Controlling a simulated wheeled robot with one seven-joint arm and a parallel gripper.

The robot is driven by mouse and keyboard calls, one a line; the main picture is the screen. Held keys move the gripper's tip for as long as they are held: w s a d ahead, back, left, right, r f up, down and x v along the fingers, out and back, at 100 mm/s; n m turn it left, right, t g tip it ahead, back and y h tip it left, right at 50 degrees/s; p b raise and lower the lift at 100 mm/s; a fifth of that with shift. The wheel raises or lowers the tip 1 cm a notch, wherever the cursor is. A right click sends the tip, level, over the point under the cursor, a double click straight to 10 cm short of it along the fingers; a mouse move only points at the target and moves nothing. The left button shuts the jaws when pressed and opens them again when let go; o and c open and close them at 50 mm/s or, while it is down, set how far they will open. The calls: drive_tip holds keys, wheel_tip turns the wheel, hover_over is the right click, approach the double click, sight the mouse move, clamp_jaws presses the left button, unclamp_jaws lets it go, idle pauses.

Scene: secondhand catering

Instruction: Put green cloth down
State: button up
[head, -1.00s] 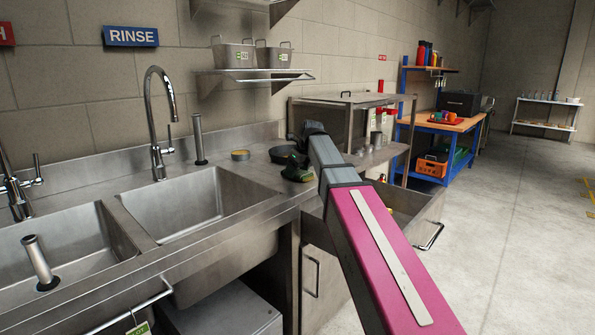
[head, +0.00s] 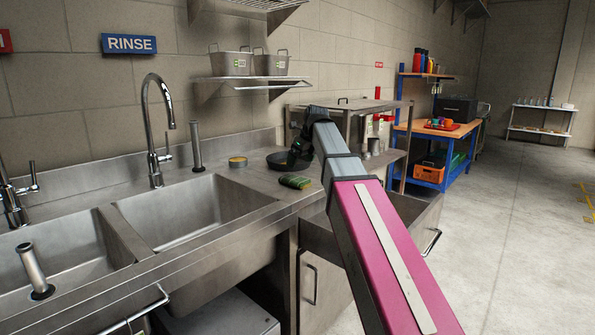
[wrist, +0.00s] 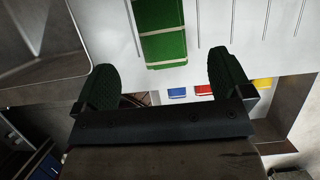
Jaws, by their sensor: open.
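The green cloth (head: 295,182) lies flat on the steel counter to the right of the sink basin, close to the counter's front edge. It also shows in the wrist view (wrist: 162,32), beyond my fingertips and apart from them. My gripper (wrist: 166,78) is open, with two dark green pads spread wide and nothing between them. In the head view my gripper (head: 299,155) is a dark shape just above and behind the cloth, partly hidden by my arm.
The sink basin (head: 190,215) opens to the left. A steel shelf unit (head: 345,108) stands to the right. Bare counter (head: 255,178) lies between basin and cloth.

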drive_tip(key=shift+v, duration=1.95)
